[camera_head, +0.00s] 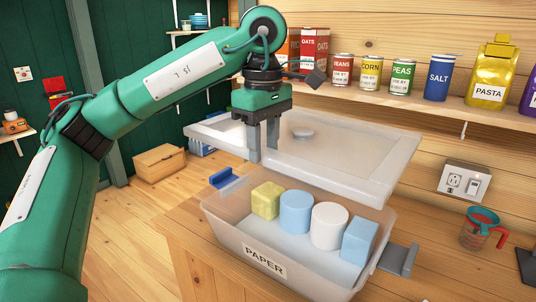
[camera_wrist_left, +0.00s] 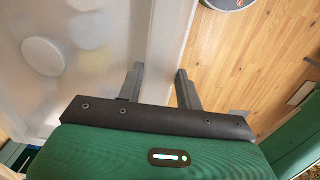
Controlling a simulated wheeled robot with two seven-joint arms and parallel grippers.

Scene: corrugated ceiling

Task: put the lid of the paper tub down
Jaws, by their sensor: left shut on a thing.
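The lid (camera_head: 350,160) is a translucent white panel with a round knob (camera_head: 302,134). It is held above the open paper tub (camera_head: 310,281), with a gap showing between lid and tub. My left gripper (camera_head: 263,155) is shut on the lid's near rim. In the left wrist view the rim runs between the fingers (camera_wrist_left: 160,85), and the lid's knob (camera_wrist_left: 43,56) shows to the left. The tub, labelled PAPER, holds a yellow block (camera_head: 266,200), a blue cylinder (camera_head: 295,212), a white cylinder (camera_head: 329,226) and a blue block (camera_head: 359,240). My right gripper is not in view.
A blue clip (camera_head: 222,177) and a grey one (camera_head: 398,260) flank the tub. A shelf with cans and a yellow pasta jar (camera_head: 494,75) runs behind, above a wall socket (camera_head: 463,183).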

